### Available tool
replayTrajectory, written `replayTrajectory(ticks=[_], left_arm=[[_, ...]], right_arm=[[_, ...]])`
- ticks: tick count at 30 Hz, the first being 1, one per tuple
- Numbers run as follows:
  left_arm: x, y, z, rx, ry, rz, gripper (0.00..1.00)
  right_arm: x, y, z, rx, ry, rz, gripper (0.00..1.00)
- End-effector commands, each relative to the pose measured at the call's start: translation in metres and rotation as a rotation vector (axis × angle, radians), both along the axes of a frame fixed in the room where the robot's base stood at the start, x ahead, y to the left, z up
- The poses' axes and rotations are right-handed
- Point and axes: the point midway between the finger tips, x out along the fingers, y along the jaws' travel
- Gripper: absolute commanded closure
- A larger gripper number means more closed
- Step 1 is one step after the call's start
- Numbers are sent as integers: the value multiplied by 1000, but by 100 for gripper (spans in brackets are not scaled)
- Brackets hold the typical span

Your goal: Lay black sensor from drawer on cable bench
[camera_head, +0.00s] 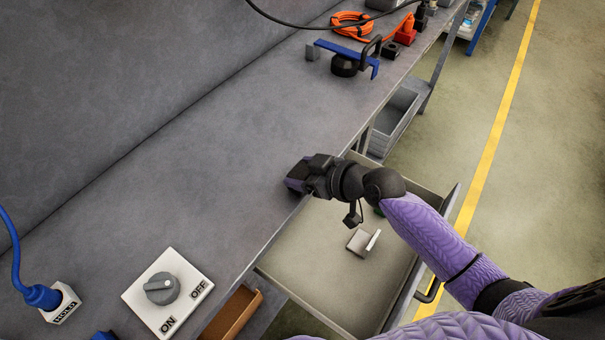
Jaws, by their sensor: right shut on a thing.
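My right gripper (298,177) is over the front edge of the grey cable bench (215,150), beside the open drawer (310,250). It is shut on a dark thing, taken as the black sensor; the gripper hides most of it, and I cannot tell whether it touches the bench top. My left gripper is not in view.
A white ON/OFF switch plate (190,305) and a blue plug in a HOLD block (62,303) are at the near left. A blue bracket with a black round part (345,65) and an orange cable coil (352,22) are farther back. The middle bench is clear.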

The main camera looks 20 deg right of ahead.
Motion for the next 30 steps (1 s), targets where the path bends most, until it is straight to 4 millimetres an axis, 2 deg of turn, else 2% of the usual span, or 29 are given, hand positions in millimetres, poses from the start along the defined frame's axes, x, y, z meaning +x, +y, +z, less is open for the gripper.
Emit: replayTrajectory(ticks=[1, 11, 12, 15, 23, 26, 30], left_arm=[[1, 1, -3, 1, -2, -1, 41], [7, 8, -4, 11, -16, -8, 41], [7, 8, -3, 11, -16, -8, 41], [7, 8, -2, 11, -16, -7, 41], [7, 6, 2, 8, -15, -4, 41], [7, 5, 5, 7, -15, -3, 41], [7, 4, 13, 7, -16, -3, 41]], right_arm=[[0, 0, -5, 0, 0, 0, 100], [0, 0, -7, 0, -1, 1, 100], [0, 0, -5, 0, -1, 1, 19], [0, 0, -5, 0, -1, 1, 0], [0, 0, 0, 1, -2, 0, 0], [-10, -9, 6, -3, -1, -1, 0], [-35, -27, 23, -5, 0, 1, 0]])
